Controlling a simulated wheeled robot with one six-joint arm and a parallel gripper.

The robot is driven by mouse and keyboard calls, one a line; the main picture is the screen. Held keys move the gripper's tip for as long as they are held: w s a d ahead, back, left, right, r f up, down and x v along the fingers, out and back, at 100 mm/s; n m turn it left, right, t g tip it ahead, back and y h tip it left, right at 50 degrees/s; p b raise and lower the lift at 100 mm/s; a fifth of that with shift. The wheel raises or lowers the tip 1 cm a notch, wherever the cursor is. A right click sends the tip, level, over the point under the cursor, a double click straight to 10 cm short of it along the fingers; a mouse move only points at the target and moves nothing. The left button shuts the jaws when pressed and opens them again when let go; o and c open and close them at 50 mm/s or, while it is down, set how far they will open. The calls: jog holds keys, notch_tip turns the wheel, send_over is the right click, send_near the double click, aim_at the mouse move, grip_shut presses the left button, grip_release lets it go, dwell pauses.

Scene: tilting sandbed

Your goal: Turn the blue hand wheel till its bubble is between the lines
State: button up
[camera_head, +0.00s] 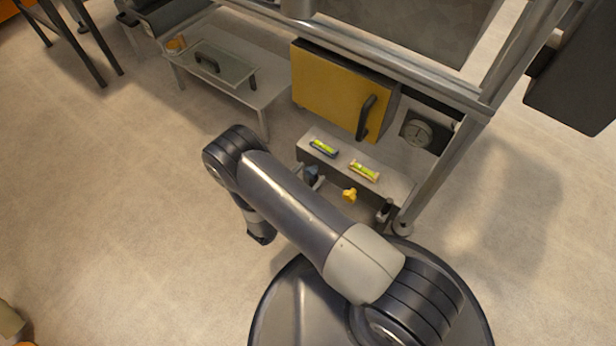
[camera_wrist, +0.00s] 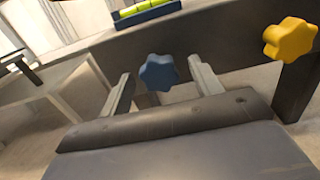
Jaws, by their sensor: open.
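The blue hand wheel (camera_wrist: 158,73) is a lobed knob on the front of a grey beam. In the wrist view it sits between the two open fingers of my gripper (camera_wrist: 163,88), a little beyond them or level with their tips; contact cannot be told. In the head view the blue hand wheel (camera_head: 311,174) is partly hidden by my arm. The blue-framed level vial (camera_head: 324,148) lies on the shelf above it. Its lower part also shows in the wrist view (camera_wrist: 150,10), green-yellow; its bubble is too small to place against the lines.
A yellow hand wheel (camera_wrist: 290,39) is right of the blue one, with a yellow-framed vial (camera_head: 364,171) above it. A yellow door (camera_head: 335,88) with a dark handle and a round gauge (camera_head: 418,132) stand behind. A low table (camera_head: 230,85) is at the left.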

jog(key=c, duration=1)
jog(key=shift+o, duration=0.2)
jog(key=shift+m, duration=0.4)
jog(key=m, duration=0.4)
jog(key=shift+w+m, duration=0.1)
jog(key=shift+m, duration=0.2)
jog(key=m, duration=0.4)
jog(key=shift+m, duration=0.3)
jog(key=m, duration=0.5)
jog(key=shift+r, duration=0.1)
jog(key=m, duration=0.4)
jog(key=shift+m, duration=0.5)
